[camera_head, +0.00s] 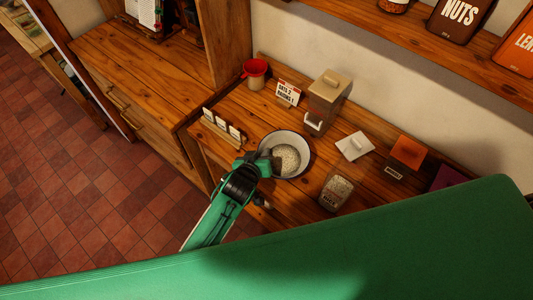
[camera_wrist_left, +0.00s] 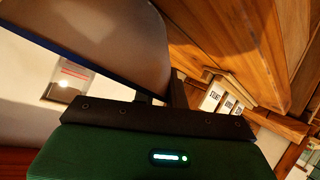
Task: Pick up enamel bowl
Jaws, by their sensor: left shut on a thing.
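The enamel bowl (camera_head: 283,138) is white with a dark rim and sits at the front of the wooden counter, with pale grain-like contents inside. My left gripper (camera_head: 267,162) is at the bowl's left rim, shut on it. In the left wrist view the bowl (camera_wrist_left: 105,35) is a large tilted shape with a blue rim, beside the finger (camera_wrist_left: 177,94) of the gripper. I cannot tell whether the bowl touches the counter. My right gripper is not in view.
A glass jar (camera_head: 335,190) stands close to the bowl's right. A card holder (camera_head: 221,129) is at its left. A green part of me covers the lower right.

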